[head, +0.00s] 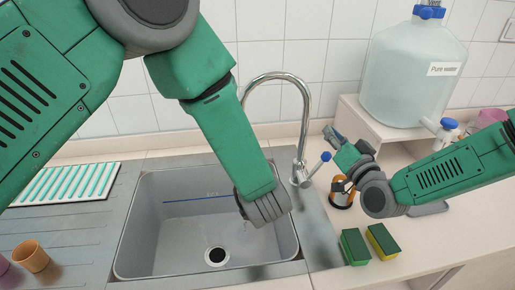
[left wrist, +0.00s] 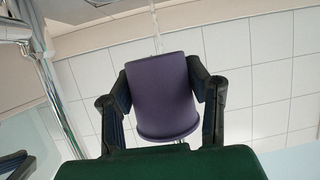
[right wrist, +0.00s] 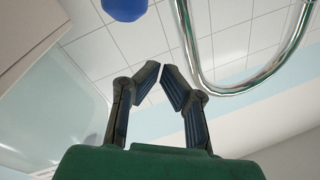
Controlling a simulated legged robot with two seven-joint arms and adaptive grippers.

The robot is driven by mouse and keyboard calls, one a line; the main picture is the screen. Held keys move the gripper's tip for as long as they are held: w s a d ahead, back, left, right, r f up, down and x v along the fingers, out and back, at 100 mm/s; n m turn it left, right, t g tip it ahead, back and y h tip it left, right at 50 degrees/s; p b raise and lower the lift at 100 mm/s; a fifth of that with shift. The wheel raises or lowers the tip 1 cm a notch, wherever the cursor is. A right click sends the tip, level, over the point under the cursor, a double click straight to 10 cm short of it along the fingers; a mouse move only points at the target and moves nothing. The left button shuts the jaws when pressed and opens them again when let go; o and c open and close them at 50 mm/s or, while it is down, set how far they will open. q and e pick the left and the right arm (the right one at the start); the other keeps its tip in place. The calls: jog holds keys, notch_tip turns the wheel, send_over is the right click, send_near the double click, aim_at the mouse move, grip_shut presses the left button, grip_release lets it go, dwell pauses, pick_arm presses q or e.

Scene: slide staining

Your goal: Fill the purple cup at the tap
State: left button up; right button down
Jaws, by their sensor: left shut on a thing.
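The purple cup (left wrist: 165,97) is between the fingers of my left gripper (left wrist: 165,90), which is shut on it. In the left wrist view a thin pale streak, perhaps water, runs above the cup. In the head view my left forearm reaches over the sink and hides the cup and left fingers. The chrome tap (head: 305,110) arches over the sink behind that arm. Its blue-knobbed lever (head: 325,157) shows in the right wrist view as a blue ball (right wrist: 125,8). My right gripper (right wrist: 161,70) is empty, its fingertips almost together, beside the tap and apart from the knob.
The grey sink (head: 150,215) lies below my left arm. Green-and-yellow sponges (head: 383,240) and an orange-and-black item (head: 342,195) stand right of it. A Pure water jug (head: 410,75) sits on a shelf. A striped rack (head: 65,183) and an orange cup (head: 31,257) are left.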

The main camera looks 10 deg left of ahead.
aim_at(314, 169)
pick_arm(q)
jog(key=shift+a, duration=0.1)
pick_arm(e)
jog(key=shift+s+d+f+m, duration=0.2)
jog(key=shift+d+f+m, duration=0.05)
jog(key=shift+d+m, duration=0.05)
jog(key=s+d+f+m+g+y, duration=0.1)
jog(key=s+d+f+m+y, duration=0.1)
jog(key=s+d+f+m, duration=0.95)
jog(key=w+a+r+m, duration=0.2)
jog(key=w+a+r, duration=0.1)
jog(key=w+a, duration=0.6)
jog(key=shift+w+r+m, duration=0.35)
jog(key=shift+w, duration=0.2)
